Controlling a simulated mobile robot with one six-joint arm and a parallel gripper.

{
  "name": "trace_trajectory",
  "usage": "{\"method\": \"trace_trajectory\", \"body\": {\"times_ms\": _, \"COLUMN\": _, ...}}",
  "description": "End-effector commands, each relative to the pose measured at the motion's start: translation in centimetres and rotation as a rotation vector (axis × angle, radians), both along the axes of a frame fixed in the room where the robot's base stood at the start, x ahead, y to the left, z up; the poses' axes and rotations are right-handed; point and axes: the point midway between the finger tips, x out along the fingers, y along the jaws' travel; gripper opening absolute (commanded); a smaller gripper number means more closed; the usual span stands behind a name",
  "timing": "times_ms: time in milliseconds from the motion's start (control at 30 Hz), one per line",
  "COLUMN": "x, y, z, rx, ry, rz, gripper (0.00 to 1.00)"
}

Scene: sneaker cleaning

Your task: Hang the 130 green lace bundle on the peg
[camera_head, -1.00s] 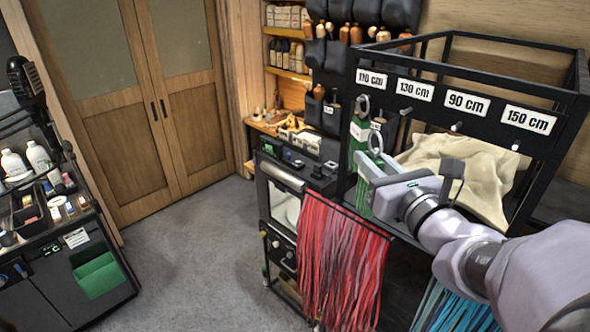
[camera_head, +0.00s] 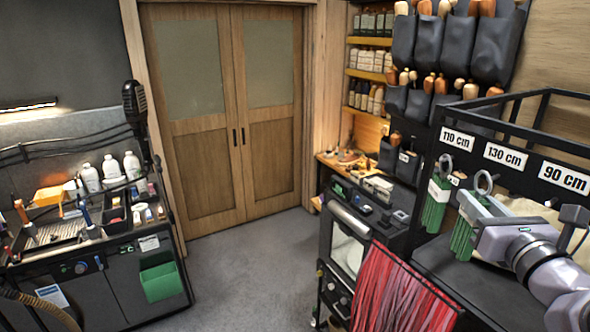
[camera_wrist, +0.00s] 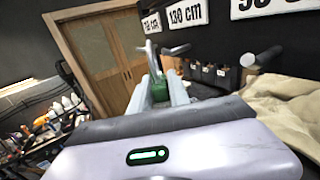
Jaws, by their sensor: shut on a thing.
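My gripper (camera_head: 470,207) is shut on a green lace bundle (camera_head: 464,238) with a metal ring (camera_head: 484,181) at its top. In the wrist view the bundle (camera_wrist: 160,92) shows between the two fingers. The ring is just below and left of the 130 cm sign (camera_head: 505,155). In the wrist view a dark peg (camera_wrist: 178,49) sticks out under the 130 cm sign, right of the fingers and apart from them. Whether the ring touches this peg I cannot tell.
Another green bundle (camera_head: 437,197) hangs under the 110 cm sign (camera_head: 457,139), close left of the held one. A peg (camera_wrist: 264,57) sticks out at the right. Red laces (camera_head: 400,292) hang below. A beige cloth (camera_wrist: 290,105) lies at the right.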

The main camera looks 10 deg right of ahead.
Motion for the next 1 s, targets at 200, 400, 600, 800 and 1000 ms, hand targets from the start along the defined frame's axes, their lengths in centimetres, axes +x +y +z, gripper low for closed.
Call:
{"method": "trace_trajectory", "body": {"times_ms": 200, "x": 0.7, "y": -1.7, "z": -0.1, "rx": -0.001, "ry": 0.000, "rz": -0.001, "gripper": 0.00}}
{"method": "trace_trajectory", "body": {"times_ms": 400, "x": 1.2, "y": -2.9, "z": -0.8, "rx": 0.000, "ry": 0.000, "rz": 0.000, "gripper": 0.00}}
{"method": "trace_trajectory", "body": {"times_ms": 600, "x": 1.4, "y": -3.4, "z": -1.2, "rx": -0.001, "ry": 0.000, "rz": 0.000, "gripper": 0.00}}
{"method": "trace_trajectory", "body": {"times_ms": 800, "x": 1.4, "y": -3.4, "z": -1.1, "rx": -0.001, "ry": 0.000, "rz": 0.000, "gripper": 0.00}}
{"method": "trace_trajectory", "body": {"times_ms": 1000, "x": 1.4, "y": -3.4, "z": -1.1, "rx": -0.001, "ry": 0.000, "rz": 0.000, "gripper": 0.00}}
